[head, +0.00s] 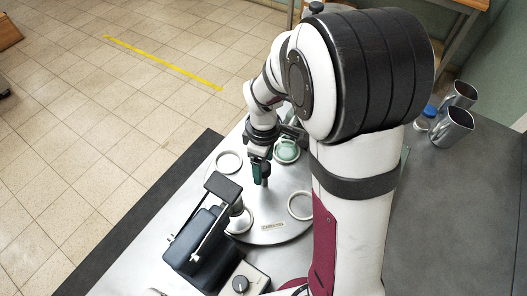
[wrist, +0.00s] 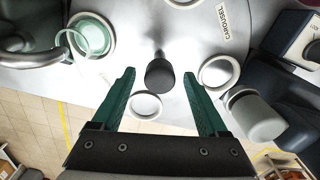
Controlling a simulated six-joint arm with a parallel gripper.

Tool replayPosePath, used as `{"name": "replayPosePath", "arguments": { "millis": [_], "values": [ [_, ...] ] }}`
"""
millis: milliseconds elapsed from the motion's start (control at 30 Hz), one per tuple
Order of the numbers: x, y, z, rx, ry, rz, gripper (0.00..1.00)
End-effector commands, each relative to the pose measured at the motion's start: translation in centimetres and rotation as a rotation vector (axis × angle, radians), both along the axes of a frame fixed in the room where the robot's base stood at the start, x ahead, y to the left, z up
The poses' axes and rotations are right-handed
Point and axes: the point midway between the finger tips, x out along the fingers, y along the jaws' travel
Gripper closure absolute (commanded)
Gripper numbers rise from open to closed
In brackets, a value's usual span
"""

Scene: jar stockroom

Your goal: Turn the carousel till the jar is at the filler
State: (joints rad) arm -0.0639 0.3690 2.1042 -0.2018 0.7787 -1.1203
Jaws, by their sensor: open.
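The carousel (head: 270,190) is a round grey metal disc with white ring seats; its label plate shows in the wrist view (wrist: 221,22). A green-tinted jar (head: 287,150) sits in its far seat; in the wrist view the jar (wrist: 94,36) is at the upper left. The filler (head: 205,235) is a dark machine at the front left, its nozzle (head: 238,206) over a different, empty seat. A black knob (wrist: 159,75) stands up from the disc's middle. My gripper (wrist: 159,73) is open above the disc, its green fingers either side of the knob in the picture; contact cannot be told.
Empty ring seats show at the left (head: 229,161) and right (head: 301,205) of the disc. A control box with a dial (head: 240,284) stands in front. Steel cups (head: 453,126) and a blue-capped bottle (head: 428,112) stand at the back right. My arm hides part of the bench.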

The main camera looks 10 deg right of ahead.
Motion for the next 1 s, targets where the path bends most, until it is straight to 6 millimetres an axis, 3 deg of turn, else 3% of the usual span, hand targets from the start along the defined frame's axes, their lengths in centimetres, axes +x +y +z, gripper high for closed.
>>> {"name": "replayPosePath", "arguments": {
  "millis": [400,500,667,933,1000],
  "values": [
    [0.1,0.0,11.7,0.0,-0.007,0.001,0.23],
    [0.1,0.0,13.6,0.0,-0.006,0.001,0.23],
    [0.0,0.0,15.0,0.0,-0.004,0.001,0.23],
    [-0.1,0.0,15.1,0.001,-0.003,-0.005,0.23],
    [-1.5,0.0,15.3,0.012,-0.001,-0.098,0.23]
  ]
}}
